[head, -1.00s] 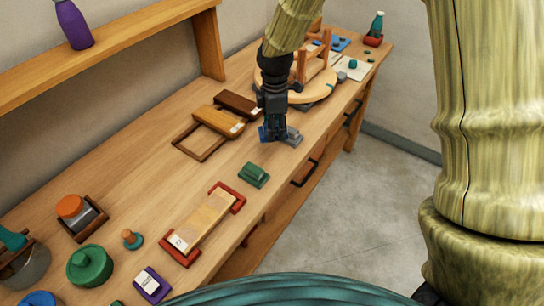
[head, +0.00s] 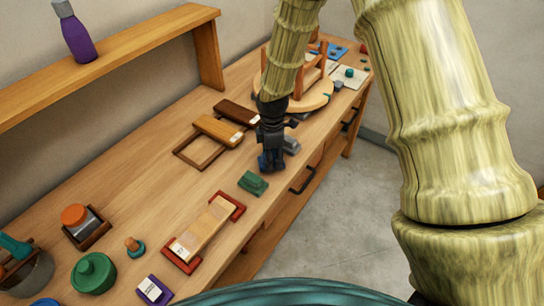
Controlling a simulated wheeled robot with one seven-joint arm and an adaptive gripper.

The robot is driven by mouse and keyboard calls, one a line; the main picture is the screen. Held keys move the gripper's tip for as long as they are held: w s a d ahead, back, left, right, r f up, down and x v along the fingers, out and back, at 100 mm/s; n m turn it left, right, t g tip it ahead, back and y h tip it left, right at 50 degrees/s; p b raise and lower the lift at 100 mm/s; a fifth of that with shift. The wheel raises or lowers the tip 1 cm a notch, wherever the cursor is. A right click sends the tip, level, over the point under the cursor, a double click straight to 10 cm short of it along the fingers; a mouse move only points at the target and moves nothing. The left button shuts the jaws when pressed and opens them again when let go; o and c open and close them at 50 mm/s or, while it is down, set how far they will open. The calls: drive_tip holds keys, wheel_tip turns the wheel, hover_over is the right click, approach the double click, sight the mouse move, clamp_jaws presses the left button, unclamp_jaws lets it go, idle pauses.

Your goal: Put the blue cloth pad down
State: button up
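My gripper (head: 270,165) points down over the front part of the wooden bench, between the grey block and the green block. The blue cloth pad (head: 262,162) shows as a small blue patch at the fingertips and moves with them, so the gripper appears shut on it. Most of the pad is hidden by the dark fingers. I cannot tell whether it touches the bench top.
A green block (head: 253,183) sits just nearer, and a grey block (head: 291,145) just behind. A red-ended holder with a wooden board (head: 205,228) lies nearer. An empty wooden frame (head: 200,152) is left. The bench's front edge is close on the right.

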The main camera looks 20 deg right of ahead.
drive_tip(key=shift+f, duration=0.3)
drive_tip(key=o, duration=1.2)
drive_tip(key=shift+f, duration=0.15)
drive_tip(key=shift+o, duration=0.2)
wheel_tip(320, 180, up, 12)
drive_tip(key=b, duration=0.3)
